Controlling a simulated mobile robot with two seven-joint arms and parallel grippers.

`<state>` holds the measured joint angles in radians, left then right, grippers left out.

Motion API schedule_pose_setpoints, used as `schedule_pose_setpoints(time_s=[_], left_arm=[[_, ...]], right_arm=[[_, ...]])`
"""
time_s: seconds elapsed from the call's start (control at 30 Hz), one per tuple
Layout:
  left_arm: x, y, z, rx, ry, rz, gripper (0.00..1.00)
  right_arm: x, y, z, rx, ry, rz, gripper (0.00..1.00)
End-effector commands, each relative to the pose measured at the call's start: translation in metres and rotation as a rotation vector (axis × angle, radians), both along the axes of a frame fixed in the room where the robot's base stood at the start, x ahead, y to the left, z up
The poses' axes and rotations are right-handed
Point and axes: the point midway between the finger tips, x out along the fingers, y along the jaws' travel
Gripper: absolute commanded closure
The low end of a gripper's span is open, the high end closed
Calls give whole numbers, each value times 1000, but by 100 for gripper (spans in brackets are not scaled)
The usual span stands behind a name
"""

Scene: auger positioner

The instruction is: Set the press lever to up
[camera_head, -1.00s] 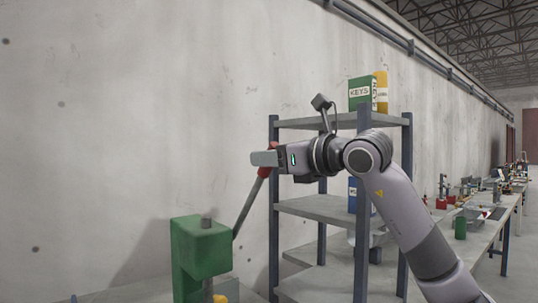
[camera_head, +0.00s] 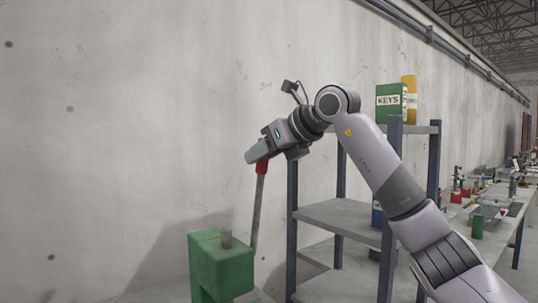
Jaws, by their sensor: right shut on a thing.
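The green press (camera_head: 222,268) stands at the bottom, left of the middle. Its grey lever (camera_head: 258,210) rises from behind the press's right side, nearly upright with a slight lean to the right. The lever's red grip (camera_head: 262,166) is at its top end. My right gripper (camera_head: 257,152) is shut on the red grip, coming from the upper right, and its fingers hide part of the grip. The lower end of the lever is hidden behind the press. My left gripper is not in view.
A grey shelf unit (camera_head: 340,214) with dark posts stands just right of the lever, behind my right arm. A green KEYS box (camera_head: 390,103) and a yellow box (camera_head: 410,98) stand on its top. A concrete wall (camera_head: 130,130) runs behind. A cluttered workbench (camera_head: 497,222) extends at the right.

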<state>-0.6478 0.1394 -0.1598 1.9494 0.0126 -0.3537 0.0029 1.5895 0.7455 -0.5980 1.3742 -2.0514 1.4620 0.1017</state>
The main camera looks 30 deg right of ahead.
Motion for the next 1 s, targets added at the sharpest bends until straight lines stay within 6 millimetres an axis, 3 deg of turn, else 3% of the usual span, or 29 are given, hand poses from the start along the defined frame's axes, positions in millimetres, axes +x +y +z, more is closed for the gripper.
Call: schedule_pose_setpoints(time_s=[0.73,0.77,0.8,1.0], left_arm=[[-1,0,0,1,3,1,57],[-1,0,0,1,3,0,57],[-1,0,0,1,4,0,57],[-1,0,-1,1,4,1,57]], right_arm=[[11,0,4,-2,39,-4,100],[11,0,4,-1,38,-4,62],[11,0,4,-1,38,-3,49],[11,0,3,-3,43,-2,47]])
